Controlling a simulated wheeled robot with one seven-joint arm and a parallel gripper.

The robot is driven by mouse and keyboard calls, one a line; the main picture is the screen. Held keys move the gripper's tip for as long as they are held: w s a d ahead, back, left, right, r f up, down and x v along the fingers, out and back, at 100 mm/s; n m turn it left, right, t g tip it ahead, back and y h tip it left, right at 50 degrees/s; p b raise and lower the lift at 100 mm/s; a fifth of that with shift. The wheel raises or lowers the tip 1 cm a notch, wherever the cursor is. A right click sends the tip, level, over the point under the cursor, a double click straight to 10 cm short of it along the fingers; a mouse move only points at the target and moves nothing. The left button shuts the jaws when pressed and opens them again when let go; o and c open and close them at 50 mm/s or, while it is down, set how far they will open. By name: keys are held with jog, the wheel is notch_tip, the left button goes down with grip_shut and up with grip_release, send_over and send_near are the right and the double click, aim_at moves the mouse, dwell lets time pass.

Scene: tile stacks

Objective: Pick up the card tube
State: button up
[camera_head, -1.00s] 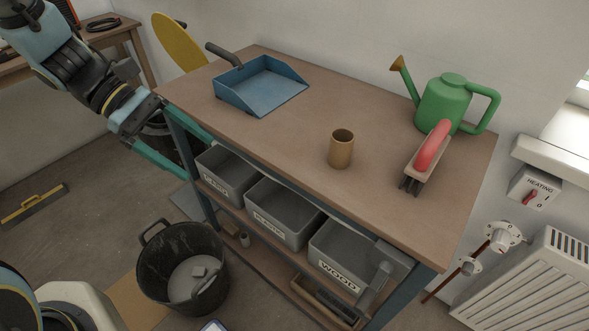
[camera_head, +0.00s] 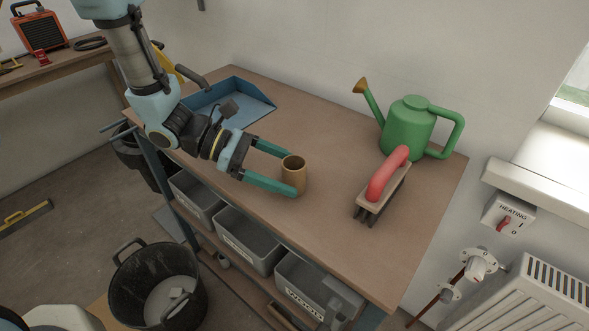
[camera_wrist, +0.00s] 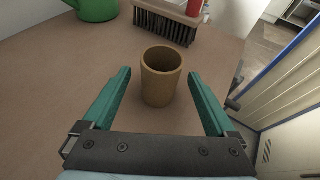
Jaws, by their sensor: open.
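The card tube (camera_head: 294,174) is a short brown open-topped cylinder standing upright on the brown bench top (camera_head: 330,225). My gripper (camera_head: 291,173) is open, its two green fingers level with the bench and reaching to either side of the tube in the head view. In the wrist view the tube (camera_wrist: 161,77) stands between and slightly beyond the tips of the open gripper (camera_wrist: 160,78). I see a gap on both sides of it. The near finger hides a little of the tube's lower part in the head view.
A brush with a red handle (camera_head: 388,175) stands right of the tube, with a green watering can (camera_head: 410,125) behind it. A blue dustpan (camera_head: 245,98) lies at the back left. Grey bins (camera_head: 250,245) sit on the shelf below. Bare bench lies between tube and brush.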

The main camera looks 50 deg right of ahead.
jog(key=shift+x, duration=1)
jog(key=c, duration=1.4)
jog(key=shift+r, duration=0.1)
